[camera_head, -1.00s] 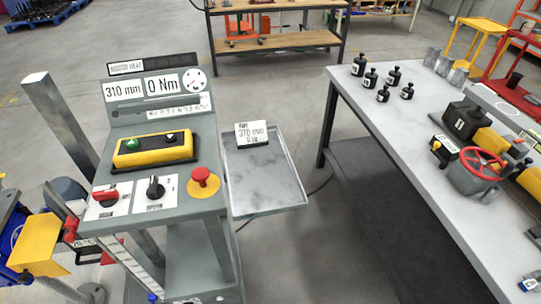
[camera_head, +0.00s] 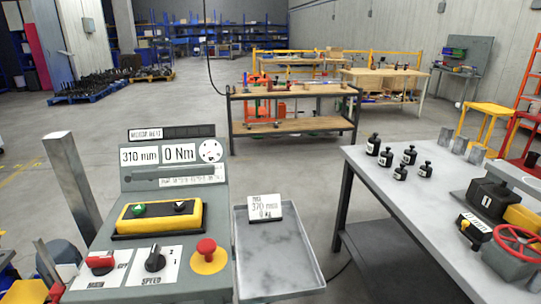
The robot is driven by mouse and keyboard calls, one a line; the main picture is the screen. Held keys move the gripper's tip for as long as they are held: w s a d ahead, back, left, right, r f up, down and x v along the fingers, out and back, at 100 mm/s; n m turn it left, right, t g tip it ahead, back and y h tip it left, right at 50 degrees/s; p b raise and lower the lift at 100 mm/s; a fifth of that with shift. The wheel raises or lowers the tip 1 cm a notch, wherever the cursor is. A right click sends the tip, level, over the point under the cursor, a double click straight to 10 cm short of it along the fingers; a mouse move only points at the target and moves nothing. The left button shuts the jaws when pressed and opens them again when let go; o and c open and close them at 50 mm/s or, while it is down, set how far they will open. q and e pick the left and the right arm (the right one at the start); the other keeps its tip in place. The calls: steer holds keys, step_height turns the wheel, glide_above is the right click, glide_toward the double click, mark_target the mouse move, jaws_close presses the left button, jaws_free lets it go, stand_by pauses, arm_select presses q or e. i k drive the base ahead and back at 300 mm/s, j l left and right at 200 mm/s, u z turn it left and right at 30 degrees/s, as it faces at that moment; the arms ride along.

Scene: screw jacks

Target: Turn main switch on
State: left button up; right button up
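The grey control console (camera_head: 180,178) stands at the left front. The main switch looks to be the red rotary knob (camera_head: 99,264) on a white plate at the console's lower left; its label is too small to read. Right of it are a black speed knob (camera_head: 155,258) and a red mushroom button (camera_head: 206,248) on a yellow base. A yellow box (camera_head: 160,217) with a green and a black button sits above. The displays (camera_head: 160,155) read 310 mm and 0 Nm. Neither of my grippers can be made out.
A grey tray (camera_head: 280,285) with a 370 mm card (camera_head: 265,208) adjoins the console's right side. A metal post (camera_head: 72,185) rises at its left. A table (camera_head: 375,195) at right holds black weights (camera_head: 386,158) and a red handwheel (camera_head: 517,243).

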mark_target(100, 266)
steer(key=u, duration=1.15)
